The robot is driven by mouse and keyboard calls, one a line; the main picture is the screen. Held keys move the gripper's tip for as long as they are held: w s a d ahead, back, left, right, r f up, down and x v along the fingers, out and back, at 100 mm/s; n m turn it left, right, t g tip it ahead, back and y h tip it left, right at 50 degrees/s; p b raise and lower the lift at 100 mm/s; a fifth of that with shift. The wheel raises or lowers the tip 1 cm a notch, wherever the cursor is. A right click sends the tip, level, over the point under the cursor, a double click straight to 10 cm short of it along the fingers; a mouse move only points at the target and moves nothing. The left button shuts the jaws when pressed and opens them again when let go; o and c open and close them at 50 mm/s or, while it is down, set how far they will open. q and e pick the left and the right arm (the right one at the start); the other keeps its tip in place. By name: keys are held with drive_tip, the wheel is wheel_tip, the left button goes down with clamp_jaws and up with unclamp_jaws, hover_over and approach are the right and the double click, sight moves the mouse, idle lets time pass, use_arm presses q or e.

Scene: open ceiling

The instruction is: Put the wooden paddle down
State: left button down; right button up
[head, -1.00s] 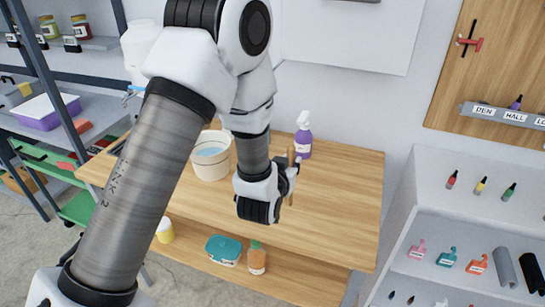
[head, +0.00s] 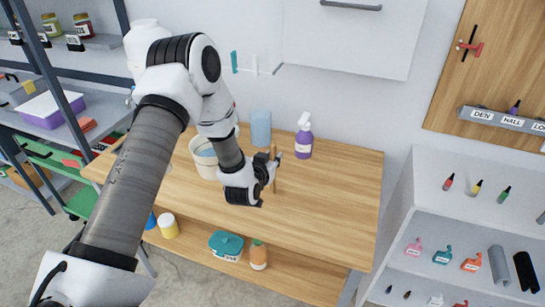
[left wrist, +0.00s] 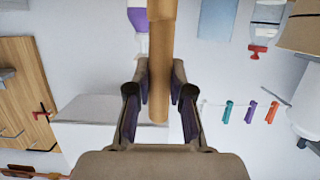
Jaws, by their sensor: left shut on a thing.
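The wooden paddle (head: 275,177) is a slim brown stick held roughly upright over the wooden workbench (head: 330,205). My left gripper (head: 271,170) is shut on it. In the left wrist view the paddle (left wrist: 162,60) runs between the two fingers of the gripper (left wrist: 160,92). Its far part runs out of that view. I cannot tell whether its lower end touches the bench top. My right gripper does not show.
A blue container (head: 261,128) and a purple spray bottle (head: 304,138) stand at the back. The bench's right and front areas are clear.

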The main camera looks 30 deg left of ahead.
use_arm(q)
drive_tip(key=c, duration=1)
unclamp_jaws()
drive_tip(key=shift+c, duration=0.2)
drive_tip(key=shift+w+f, duration=0.1)
drive_tip(key=shift+r+p, duration=0.2)
drive_tip(key=shift+p, duration=0.1)
drive_tip(key=shift+s+d, duration=0.1)
drive_tip(key=shift+s, duration=0.3)
drive_tip(key=b+v, duration=0.3)
drive_tip(key=v, duration=0.8)
drive_tip(key=s+d+f+m+g+h, duration=0.15)
drive_tip(key=s+d+f+g, duration=0.3)
drive_tip(key=f, duration=0.45)
drive_tip(key=s+d+f+g+h, duration=0.25)
drive_tip(key=s+f, duration=0.35)
drive_tip(key=f, duration=0.3)
drive_tip(key=s+d+f+g, duration=0.2)
drive_tip(key=s+f, duration=0.3)
drive_tip(key=s, duration=0.3)
drive_tip(key=s+d+f+g, duration=0.2)
drive_tip(key=s+f+g, duration=0.2)
drive_tip(key=s, duration=0.3)
drive_tip(key=shift+s+d+f+m+g+y, duration=0.35)
drive_tip(key=shift+s+d+f+g+y, duration=0.05)
drive_tip(key=shift+g, duration=0.2)
